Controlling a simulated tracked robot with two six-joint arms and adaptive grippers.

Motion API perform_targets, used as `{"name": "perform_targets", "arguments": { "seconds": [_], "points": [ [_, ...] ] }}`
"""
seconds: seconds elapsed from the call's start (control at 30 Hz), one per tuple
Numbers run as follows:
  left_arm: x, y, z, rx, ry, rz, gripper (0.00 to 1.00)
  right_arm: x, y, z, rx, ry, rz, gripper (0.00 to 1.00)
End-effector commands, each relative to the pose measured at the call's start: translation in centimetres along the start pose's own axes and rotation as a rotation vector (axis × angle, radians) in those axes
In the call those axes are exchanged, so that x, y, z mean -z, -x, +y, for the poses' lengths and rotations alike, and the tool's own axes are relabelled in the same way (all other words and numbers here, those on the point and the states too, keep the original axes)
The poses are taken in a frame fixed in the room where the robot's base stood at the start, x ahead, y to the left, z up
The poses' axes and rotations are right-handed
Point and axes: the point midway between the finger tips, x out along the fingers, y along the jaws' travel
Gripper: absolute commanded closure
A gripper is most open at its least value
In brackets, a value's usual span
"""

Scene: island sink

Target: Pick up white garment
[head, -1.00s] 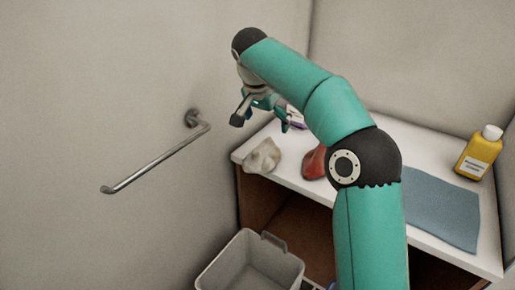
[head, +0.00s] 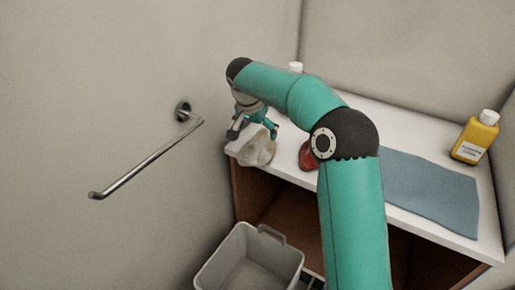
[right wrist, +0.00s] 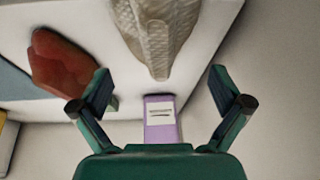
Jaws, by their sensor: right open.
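The white garment (head: 259,151) is a crumpled, off-white heap at the left front corner of the white countertop. It also shows in the right wrist view (right wrist: 155,28), at the top centre beyond my fingertips. My right gripper (head: 253,130) is just above and behind the garment in the head view. In the right wrist view the right gripper (right wrist: 160,88) has its fingers spread wide, with nothing held between them. Whether a finger touches the garment is unclear. My left gripper is not in view.
A red item (head: 308,156) lies right of the garment, partly behind my arm. A purple labelled container (right wrist: 160,112) stands near my fingers. A blue cloth (head: 430,190) and yellow bottle (head: 474,138) are at right. A grey bin (head: 212,270) stands below; a metal bar (head: 150,160) is at left.

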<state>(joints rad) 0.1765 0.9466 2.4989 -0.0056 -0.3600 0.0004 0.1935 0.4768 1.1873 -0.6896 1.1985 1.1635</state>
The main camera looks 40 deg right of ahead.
Motion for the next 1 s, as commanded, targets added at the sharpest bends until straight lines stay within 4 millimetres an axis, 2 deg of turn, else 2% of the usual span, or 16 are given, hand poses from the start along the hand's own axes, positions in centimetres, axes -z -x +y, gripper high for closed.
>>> {"name": "perform_targets", "arguments": {
  "seconds": [0.17,0.43,0.73,0.77,1.0],
  "points": [
    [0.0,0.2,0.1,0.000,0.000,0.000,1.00,0.1,-1.1,0.2,-0.002,0.000,-0.001,0.00],
    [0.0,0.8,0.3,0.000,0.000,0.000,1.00,0.2,-4.8,0.6,-0.002,0.000,-0.002,0.00],
    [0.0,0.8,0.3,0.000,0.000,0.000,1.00,0.2,-5.4,0.5,0.001,0.000,0.000,0.00],
    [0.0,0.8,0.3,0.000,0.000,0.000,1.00,0.2,-5.4,0.5,0.001,0.000,0.000,0.03],
    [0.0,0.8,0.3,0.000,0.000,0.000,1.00,0.2,-5.3,0.5,0.001,0.000,0.000,0.43]
  ]
}}
